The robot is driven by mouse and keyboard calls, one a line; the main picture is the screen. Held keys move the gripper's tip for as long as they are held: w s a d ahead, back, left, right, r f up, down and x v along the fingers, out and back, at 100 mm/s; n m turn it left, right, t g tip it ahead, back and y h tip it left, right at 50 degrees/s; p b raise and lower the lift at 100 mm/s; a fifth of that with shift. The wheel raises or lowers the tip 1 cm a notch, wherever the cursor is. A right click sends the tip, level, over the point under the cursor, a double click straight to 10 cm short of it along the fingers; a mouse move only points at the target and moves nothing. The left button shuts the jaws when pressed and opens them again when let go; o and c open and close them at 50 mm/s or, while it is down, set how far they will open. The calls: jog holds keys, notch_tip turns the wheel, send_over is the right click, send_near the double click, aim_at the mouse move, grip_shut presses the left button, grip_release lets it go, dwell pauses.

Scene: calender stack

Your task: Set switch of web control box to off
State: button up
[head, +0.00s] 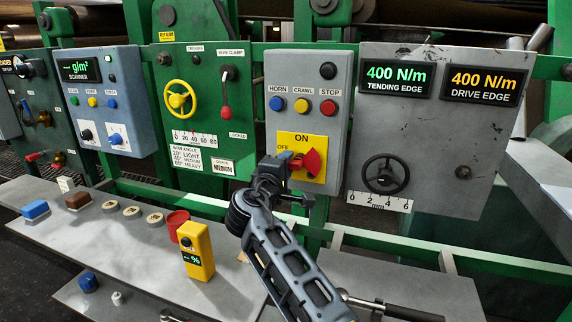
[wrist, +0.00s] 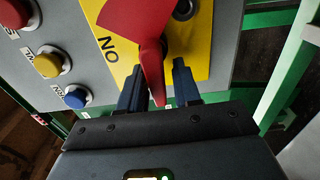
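The web control box appears to be the grey panel (head: 337,75) with horn, crawl and stop buttons. Low on it, a yellow plate (head: 322,143) reads ON at the top and OFF at the left. Its red switch (head: 313,162) has a narrow handle that reaches left toward my gripper (head: 292,164). In the wrist view, the red switch (wrist: 151,52) points down between the fingers of my gripper (wrist: 158,88). The fingers are apart, one on each side of the handle tip, with slim gaps visible. The gripper partly covers the plate's left side.
Blue horn (head: 277,103), yellow crawl (head: 301,105) and red stop (head: 328,108) buttons sit just above the plate. A handwheel (head: 385,174) is on the right panel. A yellow meter (head: 196,250) and red cup (head: 177,222) stand on the grey ledge below.

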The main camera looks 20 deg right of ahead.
jog(key=shift+o, duration=0.7)
jog(key=b+v, duration=0.1)
jog(key=v, duration=0.6)
jog(key=shift+s+a, duration=0.2)
jog(key=shift+s, duration=0.1)
